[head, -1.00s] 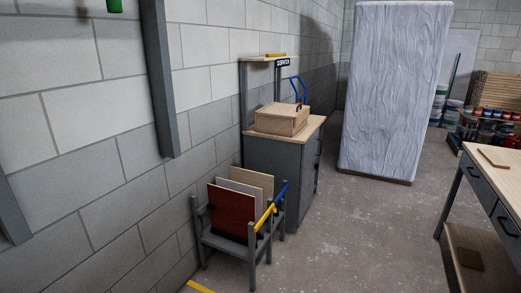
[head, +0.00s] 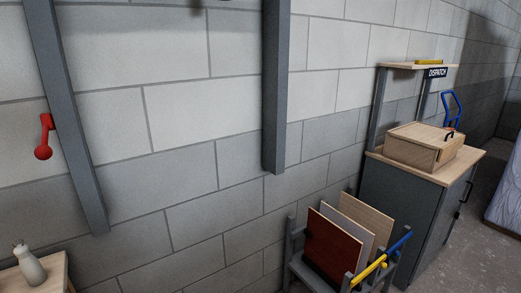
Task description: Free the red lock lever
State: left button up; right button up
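A red lever (head: 45,137) with a round knob at its lower end shows at the left of the head view. It hangs against the grey block wall, right beside a dark grey upright post (head: 70,120). What holds it there is too small to tell. Neither of my grippers shows in the head view.
A wooden stand with a pale vase (head: 29,265) is at the lower left. A rack holds several panels (head: 333,247) and yellow and blue bars.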

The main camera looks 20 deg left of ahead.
aim_at(43, 152)
jog(key=u, duration=0.9)
jog(key=i, duration=0.8)
jog(key=u, duration=0.75)
